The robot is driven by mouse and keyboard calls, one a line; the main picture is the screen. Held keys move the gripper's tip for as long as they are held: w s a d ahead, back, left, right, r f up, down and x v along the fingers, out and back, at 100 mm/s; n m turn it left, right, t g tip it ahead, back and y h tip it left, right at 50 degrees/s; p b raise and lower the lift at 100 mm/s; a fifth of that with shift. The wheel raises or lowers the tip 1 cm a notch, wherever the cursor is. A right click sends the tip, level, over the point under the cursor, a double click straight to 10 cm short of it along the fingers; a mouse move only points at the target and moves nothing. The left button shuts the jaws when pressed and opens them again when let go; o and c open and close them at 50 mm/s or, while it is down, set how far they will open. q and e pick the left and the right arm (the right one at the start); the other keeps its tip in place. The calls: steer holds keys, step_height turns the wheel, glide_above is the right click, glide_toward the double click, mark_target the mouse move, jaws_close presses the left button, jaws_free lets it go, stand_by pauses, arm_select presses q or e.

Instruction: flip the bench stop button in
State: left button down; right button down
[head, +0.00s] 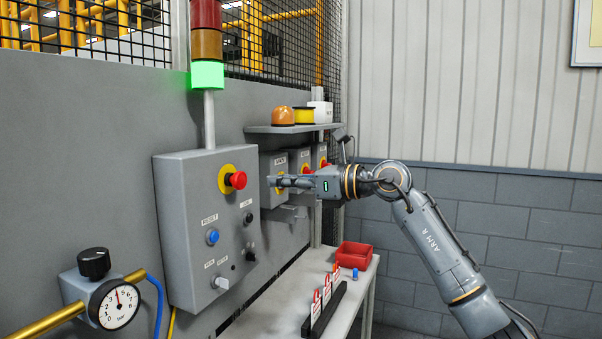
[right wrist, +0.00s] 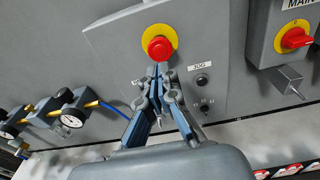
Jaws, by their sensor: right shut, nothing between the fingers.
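The stop button is a red mushroom head (head: 238,180) on a yellow disc, high on the grey control box. In the right wrist view the red button (right wrist: 159,48) is just beyond my fingertips. In the head view it stands out from its disc. My right gripper (head: 273,182) points left toward the control box, with its fingertips at about the button's height and a gap between them. In the right wrist view the gripper (right wrist: 161,70) has its fingertips together, with nothing between them. No contact with the button shows. My left gripper is out of view.
The stack light's green lamp (head: 207,75) is lit. A red bin (head: 353,255) stands below.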

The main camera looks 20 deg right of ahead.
mark_target(243, 178)
steer(key=p+x, duration=0.2)
steer(key=x, duration=0.3)
steer(key=shift+w+a, duration=0.2)
steer(key=shift+w, duration=0.05)
steer(key=shift+w+a+f, duration=0.1)
steer(key=shift+w+a, duration=0.2)
steer(key=shift+w+a+p, duration=0.45)
steer(key=shift+p, duration=0.15)
steer(key=shift+s+d, duration=0.1)
steer(key=shift+s, duration=0.05)
